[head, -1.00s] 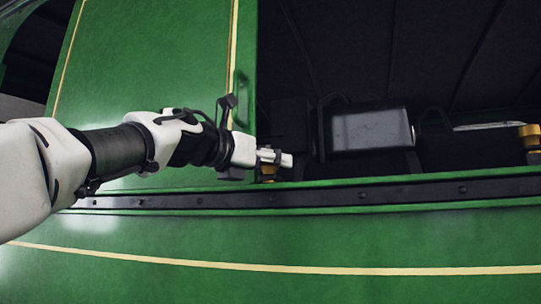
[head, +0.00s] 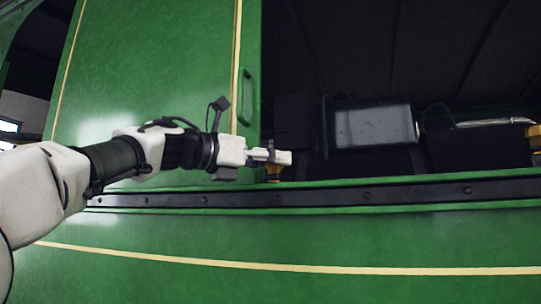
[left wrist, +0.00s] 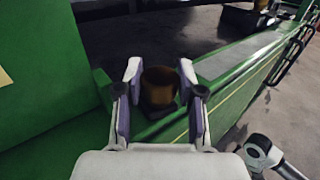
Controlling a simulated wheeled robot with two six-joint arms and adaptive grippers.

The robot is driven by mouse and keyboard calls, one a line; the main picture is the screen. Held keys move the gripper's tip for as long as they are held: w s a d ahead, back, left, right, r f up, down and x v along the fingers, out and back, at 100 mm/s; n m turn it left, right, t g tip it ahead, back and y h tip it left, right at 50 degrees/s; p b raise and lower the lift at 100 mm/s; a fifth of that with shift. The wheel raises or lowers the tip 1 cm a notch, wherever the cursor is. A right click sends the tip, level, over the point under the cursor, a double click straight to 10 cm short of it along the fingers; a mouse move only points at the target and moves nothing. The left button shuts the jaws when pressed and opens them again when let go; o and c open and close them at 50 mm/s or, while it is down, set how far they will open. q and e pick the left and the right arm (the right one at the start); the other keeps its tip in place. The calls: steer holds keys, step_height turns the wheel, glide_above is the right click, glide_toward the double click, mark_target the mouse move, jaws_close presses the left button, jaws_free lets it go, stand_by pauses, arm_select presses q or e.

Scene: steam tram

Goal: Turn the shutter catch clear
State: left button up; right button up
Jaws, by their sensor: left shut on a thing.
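The shutter catch (left wrist: 159,86) shows in the left wrist view as a brass-coloured round knob on a dark base, at the green ledge. In the head view, a little brass (head: 273,173) shows just below my left fingers; the rest of the catch is hidden there. My left gripper (head: 280,157) reaches in from the left, past the edge of the green shutter (head: 170,75). In the left wrist view, my left fingers (left wrist: 159,72) stand on both sides of the knob, shut on it.
The shutter has an upright green handle (head: 246,95) near its right edge. A dark riveted rail (head: 400,193) runs along the green tram side below the opening. Inside are a dark box (head: 373,127) and another brass piece (head: 534,135) at the far right.

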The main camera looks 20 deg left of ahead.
arm_select(q)
steer(key=shift+w+m+g+h+p, duration=0.15)
steer(key=shift+m+g+h+p, duration=0.75)
steer(key=shift+m+g+h, duration=0.3)
steer(key=shift+f+g, duration=0.1)
steer(key=shift+g, duration=0.2)
steer(key=shift+h, duration=0.3)
steer(key=shift+f, duration=0.1)
steer(key=o, duration=0.9)
steer(key=shift+d, duration=0.3)
